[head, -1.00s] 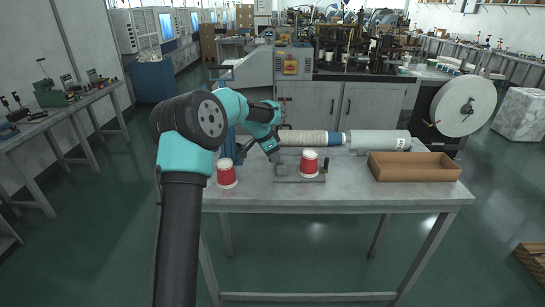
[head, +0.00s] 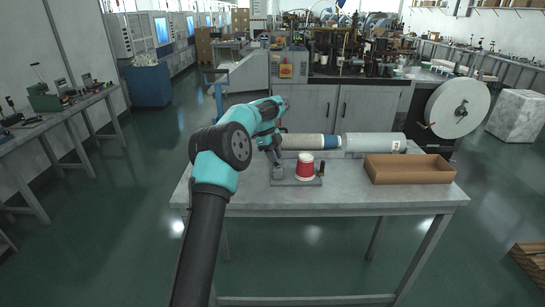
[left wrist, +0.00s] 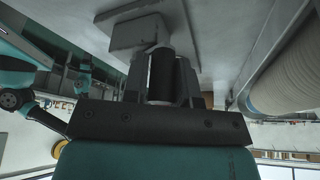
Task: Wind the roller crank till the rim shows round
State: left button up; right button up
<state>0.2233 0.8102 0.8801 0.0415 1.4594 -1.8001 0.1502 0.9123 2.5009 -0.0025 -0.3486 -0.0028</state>
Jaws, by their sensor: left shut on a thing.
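A grey roller fixture with a flat base plate (head: 290,183) lies on the table. A red and white paper cup (head: 305,168) stands upright on it; its rim detail is too small to tell. A short dark post (head: 321,168) stands at the plate's right end. My left gripper (head: 276,160) is at the plate's left end, left of the cup. In the left wrist view it is shut on a black upright crank handle (left wrist: 162,76), joined to a grey metal block (left wrist: 138,36). My right gripper is not in view.
An open brown cardboard box (head: 409,170) stands on the table's (head: 350,197) right side. A stack of cups (head: 304,142) and a grey cylinder (head: 373,143) lie behind the fixture. The front of the table is clear.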

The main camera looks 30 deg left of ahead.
pick_arm(q)
jog(key=m, duration=0.1)
jog(key=d+m+g, duration=0.1)
jog(key=m, duration=0.1)
jog(key=w+m+g, duration=0.1)
jog(key=shift+d+f+m, duration=0.25)
jog(key=shift+f+m, duration=0.1)
jog(key=shift+m, duration=0.05)
jog(key=o, duration=0.9)
jog(key=shift+r, duration=0.1)
